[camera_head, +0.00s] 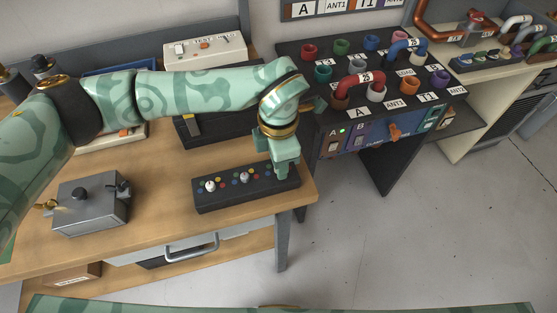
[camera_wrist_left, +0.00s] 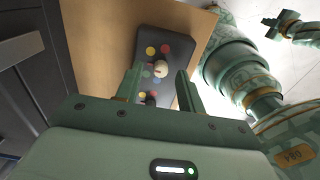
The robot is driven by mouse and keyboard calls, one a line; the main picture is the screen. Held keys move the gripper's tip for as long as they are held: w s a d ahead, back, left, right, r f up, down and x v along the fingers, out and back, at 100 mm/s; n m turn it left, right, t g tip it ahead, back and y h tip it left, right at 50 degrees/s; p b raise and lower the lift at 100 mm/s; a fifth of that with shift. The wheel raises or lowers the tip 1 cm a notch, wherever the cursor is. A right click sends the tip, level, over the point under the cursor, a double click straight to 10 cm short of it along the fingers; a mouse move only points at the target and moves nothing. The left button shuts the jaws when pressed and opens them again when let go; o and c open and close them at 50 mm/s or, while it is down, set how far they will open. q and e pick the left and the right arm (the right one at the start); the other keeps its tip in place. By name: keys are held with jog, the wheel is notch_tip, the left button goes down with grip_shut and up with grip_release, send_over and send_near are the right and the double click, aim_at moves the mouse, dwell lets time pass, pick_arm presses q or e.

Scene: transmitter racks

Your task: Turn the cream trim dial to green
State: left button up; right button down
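A dark dial box (camera_head: 236,198) lies on the wooden bench near its front right corner. Two pale knobs show on it, one at the left (camera_head: 210,185) and one near the middle (camera_head: 245,177), with coloured dots around them. My left gripper (camera_head: 281,176) points down over the box's right end and hides what is under it. In the left wrist view the open fingers (camera_wrist_left: 160,73) stand either side of a cream dial (camera_wrist_left: 161,68); contact cannot be told. Its pointer direction is unclear. My right gripper (camera_wrist_left: 272,27) is small, apparently open and empty, away from the box.
A grey metal box (camera_head: 88,205) with a black knob stands left on the bench. A white test unit (camera_head: 205,49) is behind my left arm. A dark rack with coloured sockets and red and blue link handles (camera_head: 367,78) stands to the right. The floor in front is clear.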

pick_arm(q)
jog(key=shift+f, duration=0.5)
pick_arm(e)
jog(key=shift+s+d, duration=0.1)
jog(key=shift+s, duration=0.1)
jog(key=shift+s, duration=0.1)
pick_arm(q)
grip_shut()
pick_arm(e)
jog(key=shift+d, duration=0.1)
